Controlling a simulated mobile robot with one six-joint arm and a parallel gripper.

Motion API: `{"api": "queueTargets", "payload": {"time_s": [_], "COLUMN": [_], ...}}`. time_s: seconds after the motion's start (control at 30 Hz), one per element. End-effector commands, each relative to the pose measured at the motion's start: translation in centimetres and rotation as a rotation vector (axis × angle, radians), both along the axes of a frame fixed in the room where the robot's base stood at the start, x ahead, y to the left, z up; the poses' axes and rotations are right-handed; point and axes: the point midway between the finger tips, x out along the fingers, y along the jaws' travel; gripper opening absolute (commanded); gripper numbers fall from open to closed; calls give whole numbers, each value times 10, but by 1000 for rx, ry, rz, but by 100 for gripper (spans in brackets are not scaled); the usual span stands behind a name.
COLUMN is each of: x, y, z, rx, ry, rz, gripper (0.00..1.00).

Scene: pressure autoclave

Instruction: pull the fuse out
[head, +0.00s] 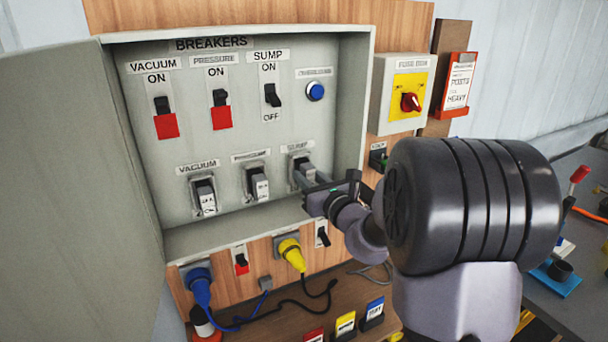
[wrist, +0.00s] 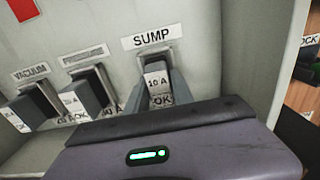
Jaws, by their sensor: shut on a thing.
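The breaker box (head: 240,130) hangs open on the wall with a lower row of fuses under labels for vacuum, pressure and sump. My gripper (head: 306,182) reaches in from the right and is shut on the sump fuse, at the right end of that row. In the wrist view the sump fuse (wrist: 156,78) is grey with a pale face marked 10 A and OK, below the SUMP label, with my gripper's body (wrist: 165,145) in front of it. The fingers largely hide its sides, and I cannot tell how deep it sits in its holder.
The vacuum fuse (head: 205,194) and pressure fuse (head: 257,183) stand to the left of my gripper. The sump breaker switch (head: 272,95) is above. The box door (head: 75,180) is open at left, and a fuse box with a red knob (head: 410,102) is at right.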

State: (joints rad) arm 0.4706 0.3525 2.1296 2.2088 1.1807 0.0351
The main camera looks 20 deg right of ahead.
Motion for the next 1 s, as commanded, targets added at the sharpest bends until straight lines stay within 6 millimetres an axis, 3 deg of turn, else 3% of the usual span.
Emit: {"api": "queueTargets", "payload": {"time_s": [0.57, 1.0], "x": [-4, -52], "y": [0, -3], "z": [0, 0], "rx": [0, 0], "ry": [0, -2], "rz": [0, -2], "gripper": [0, 0]}}
